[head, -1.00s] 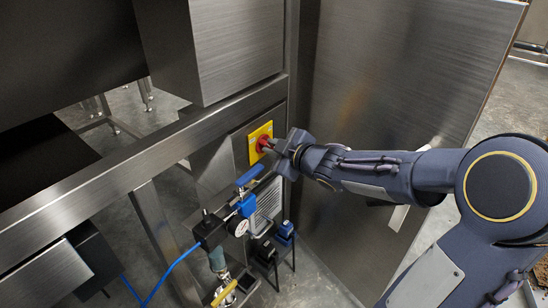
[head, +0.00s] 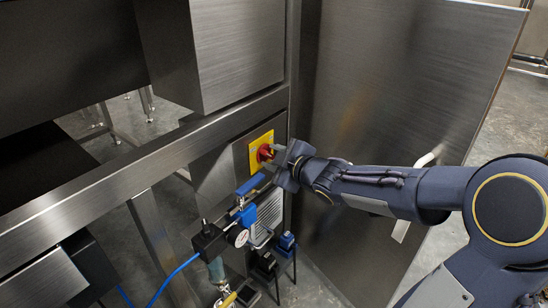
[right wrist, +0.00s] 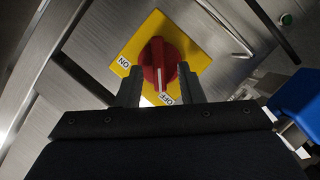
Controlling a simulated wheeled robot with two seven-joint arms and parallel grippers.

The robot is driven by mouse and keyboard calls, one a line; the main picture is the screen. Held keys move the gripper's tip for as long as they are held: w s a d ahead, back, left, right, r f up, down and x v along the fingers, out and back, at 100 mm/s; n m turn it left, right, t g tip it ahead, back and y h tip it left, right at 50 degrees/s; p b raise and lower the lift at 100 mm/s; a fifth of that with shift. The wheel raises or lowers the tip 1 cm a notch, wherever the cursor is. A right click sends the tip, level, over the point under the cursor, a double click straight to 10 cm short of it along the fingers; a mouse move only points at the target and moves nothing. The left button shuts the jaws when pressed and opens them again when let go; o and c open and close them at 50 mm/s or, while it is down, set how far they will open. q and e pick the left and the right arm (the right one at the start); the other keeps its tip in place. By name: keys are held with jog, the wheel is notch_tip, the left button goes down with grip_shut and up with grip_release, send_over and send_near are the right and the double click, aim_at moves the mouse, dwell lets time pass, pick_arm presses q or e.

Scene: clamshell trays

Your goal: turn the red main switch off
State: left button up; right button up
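The red main switch (head: 266,152) is a rotary knob on a yellow plate (head: 254,160) fixed to the steel cabinet. In the right wrist view the red knob (right wrist: 158,60) shows large on its yellow plate (right wrist: 185,35). ON is printed at the plate's left and OFF at its lower edge. The knob's white mark points down toward OFF. My right gripper (head: 276,158) is right in front of the knob. Its two fingers (right wrist: 160,91) stand apart, one on each side of the knob's lower end; contact is not clear. My left gripper is out of view.
Below the switch are a blue-handled valve (head: 250,185), a pressure gauge (head: 241,238) and a blue hose (head: 172,276). A steel beam (head: 120,165) runs along the left.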

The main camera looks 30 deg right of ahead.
jog(key=p+v, duration=0.4)
jog(key=v, duration=0.3)
jog(key=shift+s, duration=0.4)
jog(key=shift+d+r, duration=0.1)
